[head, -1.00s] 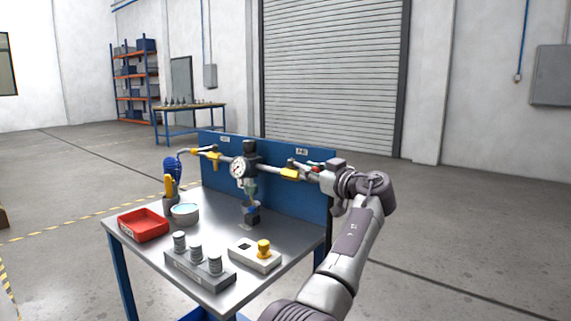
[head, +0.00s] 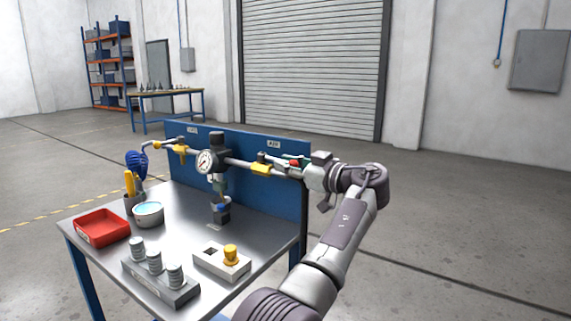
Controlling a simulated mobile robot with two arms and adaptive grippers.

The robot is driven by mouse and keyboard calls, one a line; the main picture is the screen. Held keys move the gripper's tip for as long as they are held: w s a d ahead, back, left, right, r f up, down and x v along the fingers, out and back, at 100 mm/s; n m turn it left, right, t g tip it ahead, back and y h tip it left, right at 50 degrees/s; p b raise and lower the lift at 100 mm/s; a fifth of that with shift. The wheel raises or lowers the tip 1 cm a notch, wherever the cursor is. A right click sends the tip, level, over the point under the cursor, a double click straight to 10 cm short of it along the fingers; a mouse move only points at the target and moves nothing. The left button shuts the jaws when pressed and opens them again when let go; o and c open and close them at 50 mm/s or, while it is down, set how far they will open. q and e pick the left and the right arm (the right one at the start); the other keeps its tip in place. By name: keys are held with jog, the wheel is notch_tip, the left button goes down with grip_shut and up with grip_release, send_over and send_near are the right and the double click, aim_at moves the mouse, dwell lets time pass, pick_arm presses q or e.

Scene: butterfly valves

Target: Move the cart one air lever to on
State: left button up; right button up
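The cart (head: 240,265) is a blue-legged bench with a steel top and a blue back panel (head: 245,183). A pipe run crosses in front of the panel, with a pressure gauge (head: 207,162) and yellow valve parts at left (head: 181,150) and right (head: 261,169). A small red and green part (head: 293,163) shows at the pipe's right end; which part is the air lever is unclear.
On the cart top are a red tray (head: 102,228), a bowl (head: 148,214), a grey block with several ribbed posts (head: 158,277) and a box with a yellow knob (head: 230,254). The floor right of the cart is clear. A workbench (head: 166,93) stands far behind.

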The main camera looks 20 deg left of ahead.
pick_arm(q)
jog(key=shift+o, duration=0.7)
jog(key=shift+d, duration=0.2)
jog(key=shift+a+r, duration=0.1)
jog(key=shift+r, duration=0.25)
notch_tip(320, 180, up, 9)
jog(key=shift+r, duration=0.2)
